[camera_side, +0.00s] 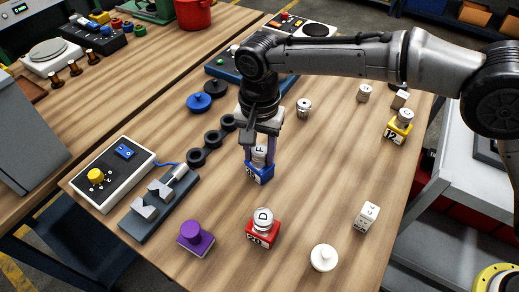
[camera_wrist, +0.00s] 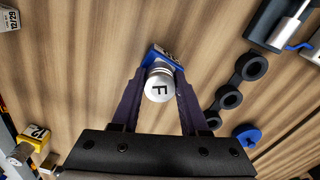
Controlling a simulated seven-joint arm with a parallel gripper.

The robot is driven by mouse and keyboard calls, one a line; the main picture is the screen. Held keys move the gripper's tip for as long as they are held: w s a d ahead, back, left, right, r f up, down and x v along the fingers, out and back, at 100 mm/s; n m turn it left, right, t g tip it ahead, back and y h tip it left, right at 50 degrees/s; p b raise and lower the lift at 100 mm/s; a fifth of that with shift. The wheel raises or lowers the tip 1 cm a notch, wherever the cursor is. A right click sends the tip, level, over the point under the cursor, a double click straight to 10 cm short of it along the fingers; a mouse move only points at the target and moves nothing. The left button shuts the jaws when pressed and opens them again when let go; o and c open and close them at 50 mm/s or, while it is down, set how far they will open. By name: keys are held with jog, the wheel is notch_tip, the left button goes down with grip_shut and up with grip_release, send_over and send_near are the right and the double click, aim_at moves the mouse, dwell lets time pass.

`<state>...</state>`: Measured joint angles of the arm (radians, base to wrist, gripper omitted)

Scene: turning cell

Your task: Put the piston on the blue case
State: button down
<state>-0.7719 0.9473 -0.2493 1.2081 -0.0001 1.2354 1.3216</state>
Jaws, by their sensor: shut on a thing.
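The blue case (camera_side: 262,177) stands on the wooden table near the middle of the side view. A silver piston marked F (camera_side: 259,155) is upright on or just above the blue case; I cannot tell whether it bears fully on it. My gripper (camera_side: 261,152) points down with its fingers shut on the piston. In the wrist view the piston's round top (camera_wrist: 159,86) shows between the two dark fingers (camera_wrist: 160,92), with part of the blue case (camera_wrist: 163,57) beyond it.
A red case with piston D (camera_side: 263,220) stands nearer, beside a purple block (camera_side: 195,238) and a white knob (camera_side: 323,258). Black rings (camera_side: 212,139) lie left of my gripper. A yellow case (camera_side: 398,130) stands at right.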

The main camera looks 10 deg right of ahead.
aim_at(260, 150)
jog(key=shift+f, duration=0.15)
jog(key=shift+c, duration=2.1)
grip_release()
notch_tip(260, 150, up, 12)
jog(key=shift+r, duration=0.2)
jog(key=shift+d, duration=0.1)
